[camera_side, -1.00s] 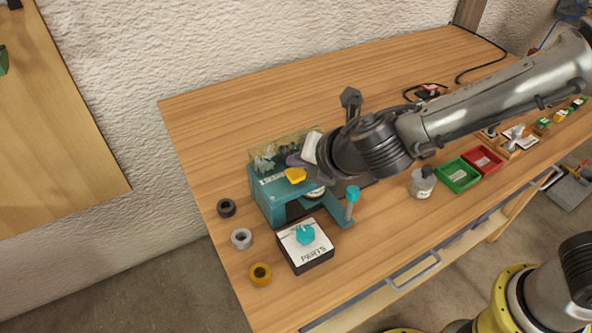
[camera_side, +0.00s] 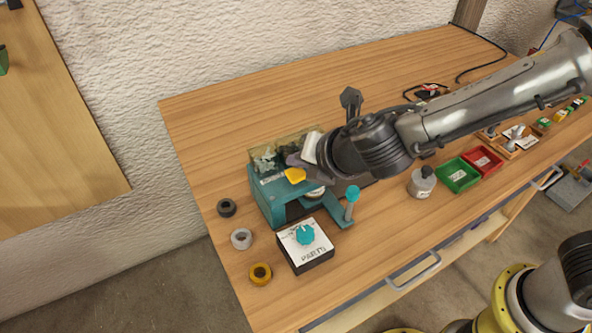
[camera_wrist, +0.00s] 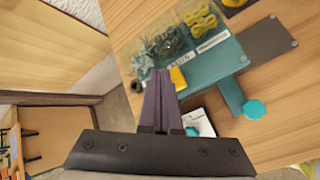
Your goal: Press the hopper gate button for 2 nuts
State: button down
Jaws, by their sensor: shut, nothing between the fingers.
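The teal hopper (camera_side: 266,193) stands near the table's left end, with a clear-walled bin (camera_wrist: 163,45) of grey pieces on top. Its yellow button (camera_side: 295,175) is on the upper face and also shows in the wrist view (camera_wrist: 178,79). My gripper (camera_side: 294,160) is shut and empty, its tips over the hopper close to the yellow button. In the wrist view the dark fingers (camera_wrist: 160,74) lie together just left of the button. I cannot tell whether they touch it. The fingers hide part of the hopper front.
A white-topped box (camera_side: 318,249) with a teal knob stands before the hopper. A teal-topped post (camera_side: 352,194) rises to its right. A bottle (camera_side: 421,183), green tray (camera_side: 458,176) and red tray (camera_side: 483,160) stand right.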

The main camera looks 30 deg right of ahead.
aim_at(298, 177)
jog(key=shift+f, duration=0.15)
jog(key=shift+f, duration=0.3)
dwell(0.3)
jog(key=shift+f, duration=0.75)
dwell(1.0)
jog(key=shift+r, duration=1.2)
jog(key=shift+r, duration=2.5)
dwell(0.5)
